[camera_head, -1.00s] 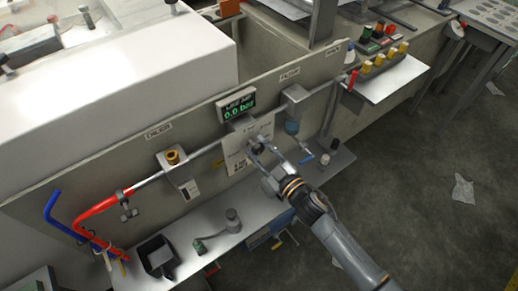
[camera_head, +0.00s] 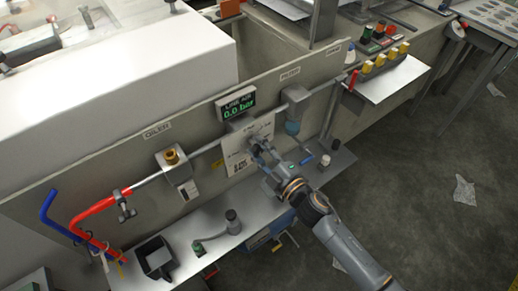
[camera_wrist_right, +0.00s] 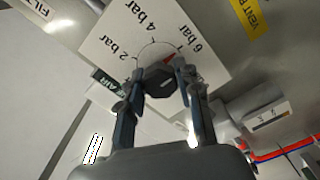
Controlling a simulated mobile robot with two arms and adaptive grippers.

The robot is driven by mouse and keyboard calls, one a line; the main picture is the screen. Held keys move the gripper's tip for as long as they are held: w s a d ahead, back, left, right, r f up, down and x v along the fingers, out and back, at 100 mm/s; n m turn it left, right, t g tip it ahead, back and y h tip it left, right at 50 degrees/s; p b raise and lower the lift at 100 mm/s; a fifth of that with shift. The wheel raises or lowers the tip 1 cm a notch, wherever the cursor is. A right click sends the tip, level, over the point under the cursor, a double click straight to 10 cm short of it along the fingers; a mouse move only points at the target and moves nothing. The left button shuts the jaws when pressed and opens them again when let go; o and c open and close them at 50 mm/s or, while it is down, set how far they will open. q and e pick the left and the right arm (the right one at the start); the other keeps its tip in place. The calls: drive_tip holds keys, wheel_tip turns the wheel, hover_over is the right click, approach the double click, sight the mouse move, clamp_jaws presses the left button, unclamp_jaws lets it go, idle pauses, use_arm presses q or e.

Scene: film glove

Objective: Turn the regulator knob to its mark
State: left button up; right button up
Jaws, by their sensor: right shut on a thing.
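The dark regulator knob (camera_wrist_right: 160,82) sits on a white dial plate (camera_wrist_right: 112,42) marked 2, 4 and 6 bar. A red mark (camera_wrist_right: 170,57) lies on the dial's scale near 6 bar. A pale line shows on the knob's face. My right gripper (camera_wrist_right: 154,88) is shut on the knob, one finger on each side. In the head view, my right gripper (camera_head: 258,155) reaches the dial plate (camera_head: 238,158) from the lower right and partly hides the knob. The display (camera_head: 236,105) above reads 0.0 bar. My left gripper is not in view.
A pipe with a brass-topped oiler (camera_head: 172,158) runs left along the panel, ending in a red hose (camera_head: 95,215). A filter (camera_head: 293,108) is right of the dial. A black bin (camera_head: 156,258) stands on the shelf below. The floor at right is mostly clear.

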idle(0.4)
drive_tip(key=o, duration=1.2)
drive_tip(key=v, duration=1.2)
